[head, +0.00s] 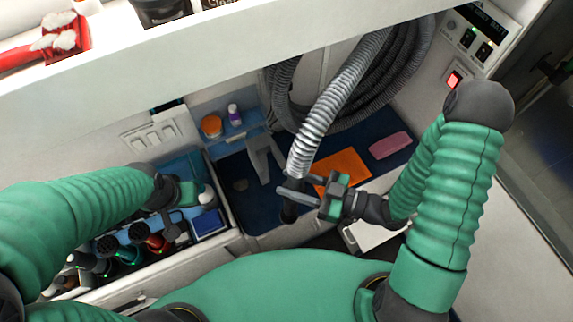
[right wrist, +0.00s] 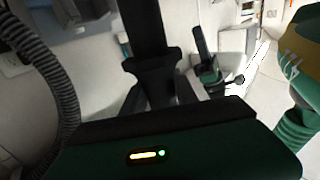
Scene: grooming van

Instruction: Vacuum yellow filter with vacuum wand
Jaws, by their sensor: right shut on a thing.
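The vacuum wand (head: 290,212) is dark and hangs at the end of the ribbed grey hose (head: 335,90). My right gripper (head: 300,197) is shut on the wand, at about the hose's lower end. In the right wrist view a black shaft (right wrist: 150,40), which looks like the wand, stands before the gripper. An orange flat rectangular piece (head: 343,170) lies just behind and right of the gripper; no clearly yellow filter shows. My left gripper (head: 178,205) hangs over an open drawer of tools; its jaws are too unclear to tell.
The open drawer (head: 238,238) holds several clippers and bottles. A pink block (head: 390,145) lies on the dark blue mat (head: 236,172). An orange-lidded jar (head: 211,126) and a purple bottle (head: 235,115) stand behind. A white shelf (head: 200,52) crosses above. Coiled hose hangs at the back.

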